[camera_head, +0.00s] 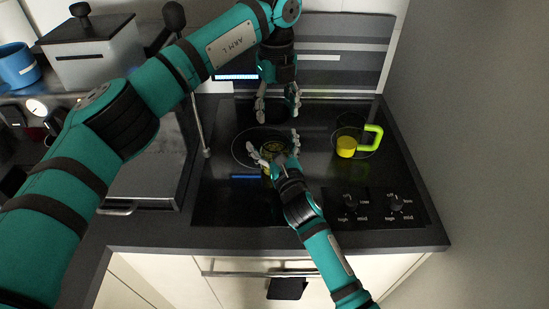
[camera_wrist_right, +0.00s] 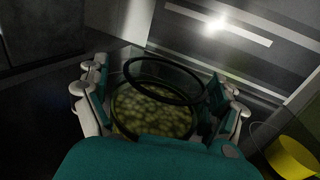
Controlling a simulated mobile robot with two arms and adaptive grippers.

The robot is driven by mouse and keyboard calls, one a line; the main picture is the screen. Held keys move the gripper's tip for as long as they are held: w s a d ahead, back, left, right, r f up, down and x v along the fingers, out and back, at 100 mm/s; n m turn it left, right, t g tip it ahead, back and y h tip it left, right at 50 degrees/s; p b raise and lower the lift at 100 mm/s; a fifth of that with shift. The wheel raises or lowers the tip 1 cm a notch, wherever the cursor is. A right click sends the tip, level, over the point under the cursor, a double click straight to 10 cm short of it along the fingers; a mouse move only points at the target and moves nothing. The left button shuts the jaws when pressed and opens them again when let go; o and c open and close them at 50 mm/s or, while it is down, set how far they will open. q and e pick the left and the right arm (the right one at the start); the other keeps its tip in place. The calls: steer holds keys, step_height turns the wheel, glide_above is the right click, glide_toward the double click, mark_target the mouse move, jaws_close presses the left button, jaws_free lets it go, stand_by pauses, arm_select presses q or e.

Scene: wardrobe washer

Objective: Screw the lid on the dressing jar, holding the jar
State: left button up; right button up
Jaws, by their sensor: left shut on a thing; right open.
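The dressing jar (camera_wrist_right: 152,112) is clear with yellow-green contents and a dark ring at its top. It stands on the black cooktop. My right gripper (camera_head: 272,149) is open, with its fingers on either side of the jar; contact cannot be told. In the head view the jar is mostly hidden by this hand. My left gripper (camera_head: 278,108) points down, higher and farther back, apart from the jar in the picture. It is shut on a dark thing that looks like the lid, hard to make out against the black cooktop.
A grey wall (camera_head: 470,130) bounds the right side. The cooktop's front left is clear.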

steer(key=shift+w+a, duration=0.2)
steer(key=shift+w, duration=0.3)
jaws_close()
stand_by(0.4)
